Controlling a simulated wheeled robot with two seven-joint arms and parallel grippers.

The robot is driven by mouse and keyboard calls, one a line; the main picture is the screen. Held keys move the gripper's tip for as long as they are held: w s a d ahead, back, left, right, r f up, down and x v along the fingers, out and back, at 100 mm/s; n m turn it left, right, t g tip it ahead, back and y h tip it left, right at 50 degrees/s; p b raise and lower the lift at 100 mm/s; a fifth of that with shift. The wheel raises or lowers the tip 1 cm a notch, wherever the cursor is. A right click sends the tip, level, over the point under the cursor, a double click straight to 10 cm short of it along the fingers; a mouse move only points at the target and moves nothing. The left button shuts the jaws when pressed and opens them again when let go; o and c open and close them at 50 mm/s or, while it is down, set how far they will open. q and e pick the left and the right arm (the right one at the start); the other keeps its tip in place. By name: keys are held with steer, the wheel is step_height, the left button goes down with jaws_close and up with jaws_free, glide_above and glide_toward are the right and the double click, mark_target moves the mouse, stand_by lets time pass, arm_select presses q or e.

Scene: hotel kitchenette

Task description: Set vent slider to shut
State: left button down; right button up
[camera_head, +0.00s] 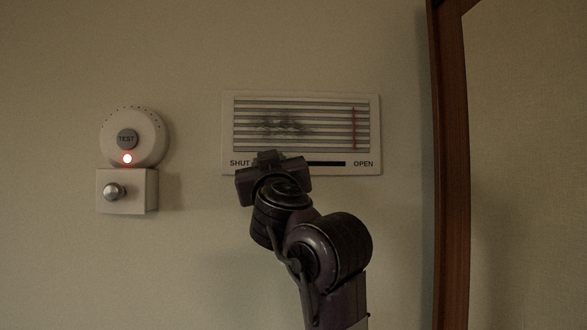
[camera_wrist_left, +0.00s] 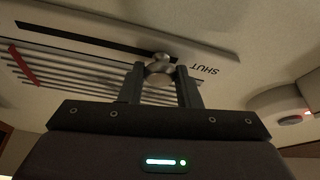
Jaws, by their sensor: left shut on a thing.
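The vent (camera_head: 300,98) is a white wall plate with dark slats, marked SHUT at its left and OPEN at its right. A dark slot (camera_head: 326,164) runs along its lower edge. The slider knob (camera_wrist_left: 159,66) is a round metal knob, at the SHUT end of the slot in the left wrist view. My left gripper (camera_head: 267,157) is at the vent's lower left and hides the knob in the head view. In the left wrist view its fingers (camera_wrist_left: 160,80) are shut on the knob, one on each side. My right gripper is not in view.
A round white alarm (camera_head: 148,128) with a TEST button and a lit lamp is on the wall to the left. Below it is a box (camera_head: 140,202) with a metal knob. A brown wooden frame (camera_head: 449,180) stands at the right. The wall between is bare.

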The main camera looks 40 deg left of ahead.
arm_select(q)
steer(key=c, duration=1.4)
jaws_free()
steer(key=shift+s, duration=0.1)
steer(key=shift+c, duration=0.2)
steer(key=o, duration=0.4)
steer(key=shift+s+a, duration=0.15)
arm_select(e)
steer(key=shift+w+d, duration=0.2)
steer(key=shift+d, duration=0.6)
